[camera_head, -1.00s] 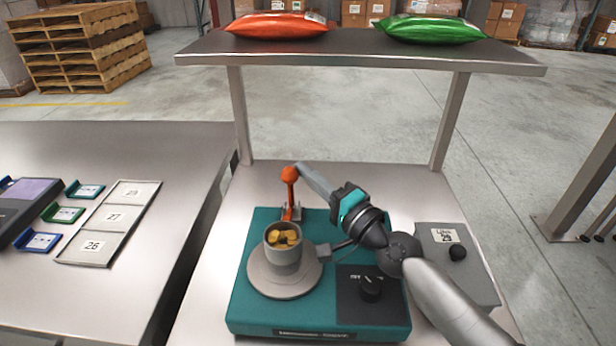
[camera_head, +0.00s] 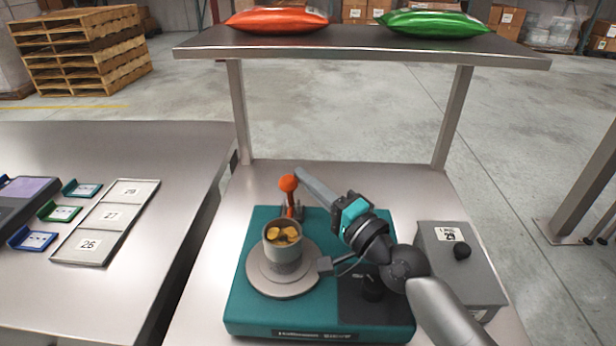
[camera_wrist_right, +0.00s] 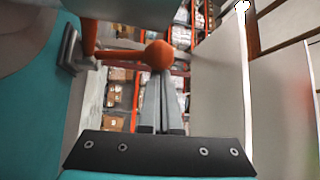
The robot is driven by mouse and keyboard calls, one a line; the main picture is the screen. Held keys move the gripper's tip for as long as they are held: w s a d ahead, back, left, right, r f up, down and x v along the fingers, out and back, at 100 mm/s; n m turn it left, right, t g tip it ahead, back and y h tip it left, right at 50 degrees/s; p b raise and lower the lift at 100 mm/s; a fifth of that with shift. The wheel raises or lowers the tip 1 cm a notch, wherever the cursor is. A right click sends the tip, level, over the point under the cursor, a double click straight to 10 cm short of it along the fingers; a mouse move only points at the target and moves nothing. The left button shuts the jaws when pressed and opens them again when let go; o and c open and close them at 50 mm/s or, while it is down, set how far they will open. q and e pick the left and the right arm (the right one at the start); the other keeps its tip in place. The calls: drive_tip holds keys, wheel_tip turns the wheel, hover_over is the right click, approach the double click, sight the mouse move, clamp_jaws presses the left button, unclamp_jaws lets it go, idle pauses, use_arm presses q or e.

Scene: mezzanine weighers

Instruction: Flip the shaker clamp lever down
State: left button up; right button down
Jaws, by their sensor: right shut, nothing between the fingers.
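The shaker is a teal box (camera_head: 240,312) with a round grey plate and a grey cup (camera_head: 283,262) of yellow-brown pieces on it. The orange clamp lever (camera_head: 289,190) stands upright behind the cup, with a round knob on top. In the wrist view the lever's orange knob (camera_wrist_right: 159,55) sits at the fingertips, and its metal bracket (camera_wrist_right: 70,48) shows at the left. My right gripper (camera_head: 300,174) is shut, its fingertips at the knob, apparently beside or just behind it; I cannot tell if they touch. My left gripper is not in view.
A grey box (camera_head: 460,275) with a black knob stands right of the shaker. A shelf (camera_head: 360,42) with an orange bag (camera_head: 277,20) and a green bag (camera_head: 432,23) spans above the back. On the left table lie a numbered tray (camera_head: 70,261) and several small coloured holders.

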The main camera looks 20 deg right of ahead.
drive_tip(key=shift+s+a+f, duration=0.2)
drive_tip(key=shift+s, duration=0.2)
drive_tip(key=shift+s+a+f, duration=0.15)
drive_tip(key=shift+s, duration=0.2)
drive_tip(key=shift+s+f, duration=0.1)
